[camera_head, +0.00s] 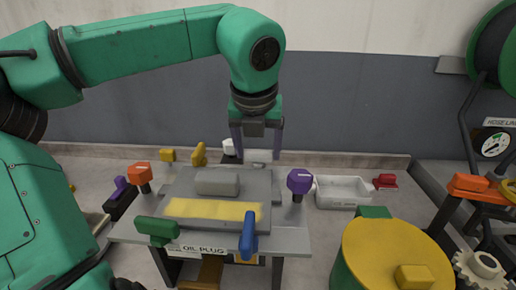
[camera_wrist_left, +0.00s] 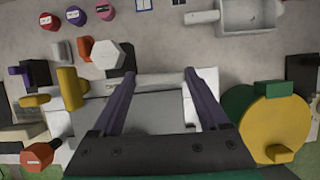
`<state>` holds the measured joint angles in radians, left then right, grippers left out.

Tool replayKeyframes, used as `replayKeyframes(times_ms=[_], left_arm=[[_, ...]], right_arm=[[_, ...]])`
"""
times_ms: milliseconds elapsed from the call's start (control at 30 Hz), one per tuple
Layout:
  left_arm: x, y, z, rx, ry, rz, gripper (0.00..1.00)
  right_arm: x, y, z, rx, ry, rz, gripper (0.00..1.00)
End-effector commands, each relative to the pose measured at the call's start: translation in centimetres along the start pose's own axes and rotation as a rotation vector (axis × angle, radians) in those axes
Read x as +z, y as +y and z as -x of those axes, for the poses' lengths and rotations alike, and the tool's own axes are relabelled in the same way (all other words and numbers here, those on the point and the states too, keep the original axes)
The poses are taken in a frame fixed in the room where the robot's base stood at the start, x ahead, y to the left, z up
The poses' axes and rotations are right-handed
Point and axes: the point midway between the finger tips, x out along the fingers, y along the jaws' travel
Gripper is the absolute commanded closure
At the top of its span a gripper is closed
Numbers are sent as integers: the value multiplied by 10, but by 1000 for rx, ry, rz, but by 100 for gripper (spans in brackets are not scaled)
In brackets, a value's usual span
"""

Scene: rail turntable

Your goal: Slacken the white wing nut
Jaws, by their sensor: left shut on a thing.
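The white wing nut (camera_head: 258,157) is a pale bar behind the grey machine block, just under my left gripper (camera_head: 258,152) in the head view. In the left wrist view the white wing nut (camera_wrist_left: 160,80) spans the gap between the two purple fingers of my left gripper (camera_wrist_left: 160,74), which are shut on its ends. The fingers partly hide its ends, and its stem is hidden. My right gripper is in neither view.
A white hexagonal knob (camera_wrist_left: 108,53) and a yellow handle (camera_head: 199,155) stand left of the fingers. A purple knob (camera_head: 299,181) and a white tray (camera_head: 343,191) are to the right. A yellow-topped drum (camera_head: 388,258) stands at front right. The wall is behind.

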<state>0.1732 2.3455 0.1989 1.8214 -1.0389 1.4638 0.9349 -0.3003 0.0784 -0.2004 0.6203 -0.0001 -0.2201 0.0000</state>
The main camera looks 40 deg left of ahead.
Motion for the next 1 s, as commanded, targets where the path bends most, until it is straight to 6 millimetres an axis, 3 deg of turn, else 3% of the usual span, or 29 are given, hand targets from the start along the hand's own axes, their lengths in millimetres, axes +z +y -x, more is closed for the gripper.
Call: replayKeyframes(times_ms=[67, 100, 133, 467, 567, 833, 1000], left_arm=[[1, 0, 1, -2, -2, 1, 78], [1, 0, 1, -2, -2, 1, 11], [0, 0, 1, -2, -1, 1, 0], [1, 0, 8, -1, -3, 1, 0], [1, 0, 27, -2, -6, 2, 0], [2, 0, 108, -1, -6, 2, 0], [1, 0, 140, -1, -3, 1, 0]], right_arm=[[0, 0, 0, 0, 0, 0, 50], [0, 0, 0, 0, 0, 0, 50], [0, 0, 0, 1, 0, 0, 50], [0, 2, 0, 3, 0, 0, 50], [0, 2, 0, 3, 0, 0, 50], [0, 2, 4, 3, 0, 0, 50], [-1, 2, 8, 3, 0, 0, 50]])
